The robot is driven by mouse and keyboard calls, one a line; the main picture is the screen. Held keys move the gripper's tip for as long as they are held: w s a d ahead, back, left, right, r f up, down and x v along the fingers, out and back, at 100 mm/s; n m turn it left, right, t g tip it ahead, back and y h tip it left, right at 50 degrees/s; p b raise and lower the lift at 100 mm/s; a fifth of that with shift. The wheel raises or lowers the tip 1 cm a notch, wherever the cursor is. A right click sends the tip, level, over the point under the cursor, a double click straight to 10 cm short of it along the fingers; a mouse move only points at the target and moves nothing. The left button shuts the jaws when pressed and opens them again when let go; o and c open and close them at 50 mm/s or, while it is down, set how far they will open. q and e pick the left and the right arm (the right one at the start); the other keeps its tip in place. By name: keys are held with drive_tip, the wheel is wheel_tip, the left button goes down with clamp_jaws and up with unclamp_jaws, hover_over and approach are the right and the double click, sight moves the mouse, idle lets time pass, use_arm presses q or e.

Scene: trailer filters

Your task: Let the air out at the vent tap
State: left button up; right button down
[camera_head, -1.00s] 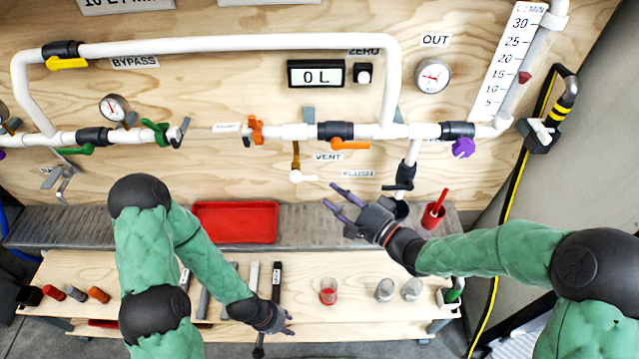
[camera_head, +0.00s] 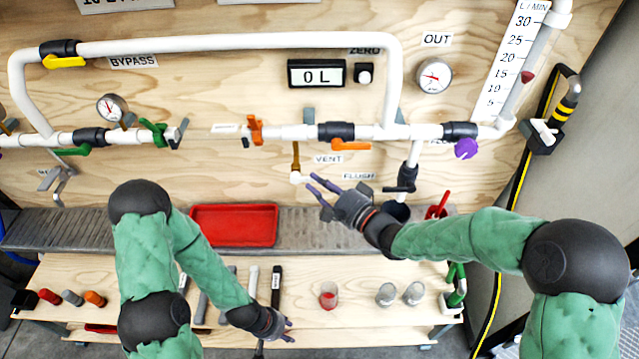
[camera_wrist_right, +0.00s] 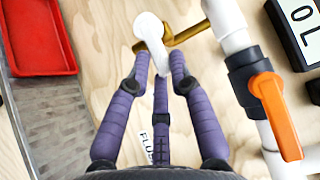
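The vent tap (camera_head: 296,160) is a small brass-coloured piece below the main white pipe, near the VENT label (camera_head: 328,159). A white elbow spout (camera_head: 297,178) is at its lower end. My right gripper (camera_head: 316,183) is open just right of the spout, with its purple fingers pointing at it. In the right wrist view the white spout (camera_wrist_right: 149,28) reaches between the spread fingertips (camera_wrist_right: 159,66), and the brass tap (camera_wrist_right: 188,36) lies just beyond. I cannot tell whether they touch. My left gripper (camera_head: 286,331) is low over the bench, its fingertips apart and empty.
An orange-handled valve (camera_head: 344,144) sits right of the vent on the main pipe (camera_head: 290,131). A red tray (camera_head: 235,239) lies on the grey shelf below. The lower bench (camera_head: 120,277) holds several tools and jars. A black-and-yellow hose (camera_head: 512,190) hangs at right.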

drive_tip(key=shift+r, duration=0.25)
